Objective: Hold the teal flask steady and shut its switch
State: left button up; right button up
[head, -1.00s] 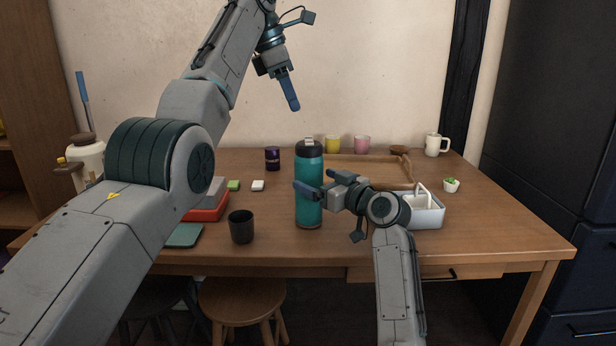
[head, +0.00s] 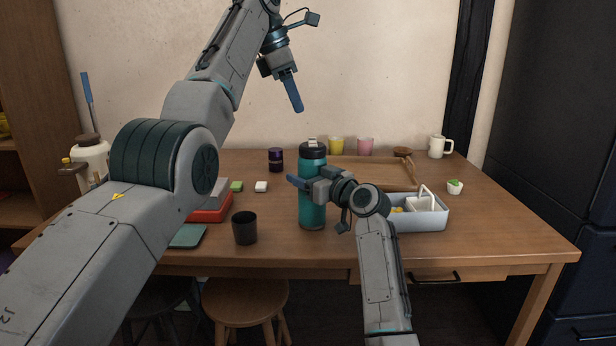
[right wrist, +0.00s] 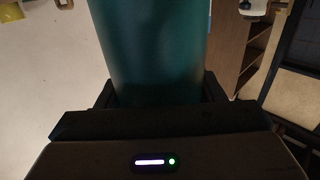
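The teal flask (head: 312,212) stands upright near the front middle of the table, with a dark lid (head: 312,151). A small pale piece (head: 312,140) on the lid may be its switch; its setting is too small to tell. My right gripper (head: 298,183) is at the flask's upper body, one finger crossing its front. In the right wrist view the teal body (right wrist: 150,50) sits between both fingers with no gap seen, so it looks shut on it.
A dark cup (head: 244,229) stands left of the flask. A pale caddy (head: 425,218) is to the right, close to my right arm. A wooden tray (head: 375,172), purple jar (head: 276,160) and yellow (head: 336,146) and pink (head: 365,147) cups are behind. A red box (head: 212,212) lies left.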

pick_arm(q)
jog(key=shift+w, duration=0.15)
jog(key=c, duration=0.5)
jog(key=w+a+t, duration=0.1)
jog(key=w, duration=0.2)
jog(key=w+a+f+n+t, duration=0.1)
jog(key=w+t, duration=0.1)
jog(key=w, duration=0.1)
jog(key=w+a+t, duration=0.1)
jog(key=w+a, duration=0.1)
jog(key=w, duration=0.1)
jog(key=shift+f+t+y, duration=0.15)
jog(key=shift+t+y, duration=0.25)
grip_shut()
jog(key=w+a+r+m+t+y, duration=0.35)
jog(key=w+a+r+t, duration=0.45)
jog(key=w+a+t, duration=0.55)
jog(key=s+d+f+n+g+h, duration=0.4)
jog(key=s+f+n+g+h, duration=0.4)
jog(key=n, duration=0.9)
jog(key=s+d+f+n+g+h, duration=0.5)
jog(key=s+f+n+g+h, duration=0.3)
jog(key=n, duration=1)
jog(key=s+g+h, duration=0.3)
jog(key=g+h, duration=0.1)
jog(key=h, duration=0.2)
jog(key=shift+d+n, duration=0.15)
jog(key=shift+n, duration=0.2)
